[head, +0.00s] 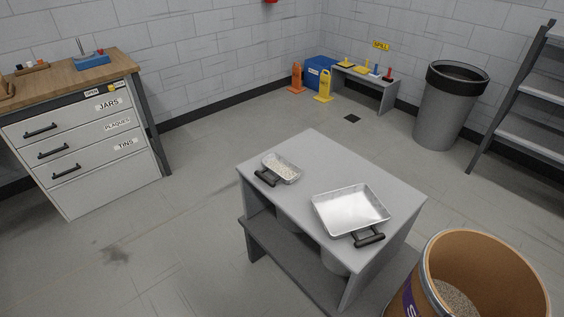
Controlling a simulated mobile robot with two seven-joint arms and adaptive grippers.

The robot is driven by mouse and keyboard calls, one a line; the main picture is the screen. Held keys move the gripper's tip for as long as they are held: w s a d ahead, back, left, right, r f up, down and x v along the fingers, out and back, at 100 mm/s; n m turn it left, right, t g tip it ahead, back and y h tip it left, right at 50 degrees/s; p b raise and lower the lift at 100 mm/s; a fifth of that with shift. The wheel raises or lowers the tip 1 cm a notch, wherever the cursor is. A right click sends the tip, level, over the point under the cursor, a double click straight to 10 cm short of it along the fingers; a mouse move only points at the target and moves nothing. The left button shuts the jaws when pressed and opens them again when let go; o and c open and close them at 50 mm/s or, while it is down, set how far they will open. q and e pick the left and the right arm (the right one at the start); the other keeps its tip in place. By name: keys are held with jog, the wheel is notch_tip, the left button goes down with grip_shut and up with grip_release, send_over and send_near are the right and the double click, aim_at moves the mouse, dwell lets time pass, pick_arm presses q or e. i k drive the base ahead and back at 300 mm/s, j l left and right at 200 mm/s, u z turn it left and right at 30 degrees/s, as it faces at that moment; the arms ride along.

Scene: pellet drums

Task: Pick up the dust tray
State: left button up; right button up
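Two metal trays lie on the grey table (306,148) in the middle of the head view. The smaller tray (296,178), at the table's left, holds a pale grainy material and has a black handle on its near left side. The larger, shallow silver tray (349,207), nearer the table's front right, looks empty and has a black handle (369,239) on its near side. No label shows which one is the dust tray. Neither of my grippers is in view, and nothing touches either tray.
An open brown drum (409,298) with grainy contents stands at the lower right, close to the table. A drawer cabinet (78,160) is at left. A grey bin (440,119) and shelves (535,95) stand at the right back. Floor left of the table is clear.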

aim_at(284, 171)
jog(key=i+j+z, duration=0.2)
jog(key=i+j, duration=0.15)
jog(key=i+j+z, duration=0.25)
jog(key=j, duration=0.35)
jog(key=i, duration=0.1)
